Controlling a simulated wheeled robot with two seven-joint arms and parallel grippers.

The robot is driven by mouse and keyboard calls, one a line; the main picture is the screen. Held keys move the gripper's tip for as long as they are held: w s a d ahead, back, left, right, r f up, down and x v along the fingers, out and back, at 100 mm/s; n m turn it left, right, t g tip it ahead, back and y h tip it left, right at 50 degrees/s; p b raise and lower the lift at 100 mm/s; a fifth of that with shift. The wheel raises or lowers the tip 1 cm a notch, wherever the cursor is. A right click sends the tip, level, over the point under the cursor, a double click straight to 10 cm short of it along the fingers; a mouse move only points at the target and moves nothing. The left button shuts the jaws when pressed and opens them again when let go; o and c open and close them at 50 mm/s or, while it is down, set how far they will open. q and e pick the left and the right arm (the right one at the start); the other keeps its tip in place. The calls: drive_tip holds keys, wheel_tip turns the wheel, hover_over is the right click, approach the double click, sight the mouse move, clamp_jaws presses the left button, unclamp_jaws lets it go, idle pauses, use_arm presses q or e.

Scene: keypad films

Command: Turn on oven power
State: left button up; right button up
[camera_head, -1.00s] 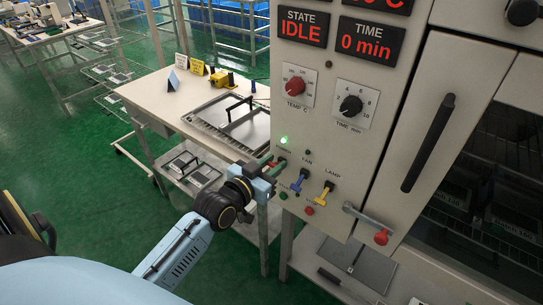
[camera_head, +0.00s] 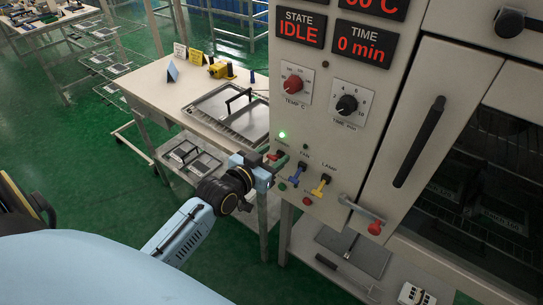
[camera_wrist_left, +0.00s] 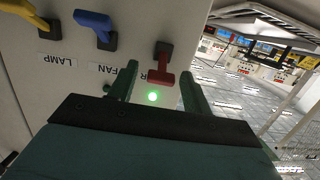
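The red power switch (camera_wrist_left: 160,66) is on the oven's control panel (camera_wrist_left: 75,80), and its label is partly hidden. My left gripper (camera_wrist_left: 158,92) is open, with one green finger on each side of the red lever and a gap to each. A green indicator light (camera_wrist_left: 152,96) glows between the fingers. In the head view the gripper (camera_head: 276,163) is at the panel's lower left, just below the lit green light (camera_head: 282,135), and covers part of the switch. The display (camera_head: 301,29) reads STATE IDLE. My right gripper is not in view.
The blue fan switch (camera_head: 297,174) and yellow lamp switch (camera_head: 321,187) are close to the right. Temperature (camera_head: 292,84) and time (camera_head: 347,104) knobs sit above. A table (camera_head: 165,75) with a metal tray stands left of the oven. The oven door handle (camera_head: 419,141) is further right.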

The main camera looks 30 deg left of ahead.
use_arm(q)
drive_tip(key=v, duration=1.3)
drive_tip(key=shift+s, duration=0.2)
drive_tip(key=shift+f, duration=0.1)
drive_tip(key=s+f+g+y+b, duration=0.1)
drive_tip(key=s+f+g, duration=0.3)
drive_tip(key=f, duration=1.2)
drive_tip(key=s+f+g+b, duration=0.1)
drive_tip(key=s+f+g, duration=0.25)
drive_tip(key=f, duration=1.25)
drive_tip(key=s+d+f+g+b, duration=0.1)
drive_tip(key=s+d+f+g, duration=0.1)
drive_tip(key=s+f, duration=0.8)
drive_tip(key=s+d+f+m+g+b, duration=0.1)
drive_tip(key=s+d+f+g, duration=0.2)
drive_tip(key=s+f, duration=0.6)
drive_tip(key=s+g, duration=0.2)
drive_tip(key=s, duration=0.3)
drive_tip(key=shift+d+f, duration=0.2)
drive_tip(key=shift+f, duration=0.15)
drive_tip(key=shift+w, duration=0.1)
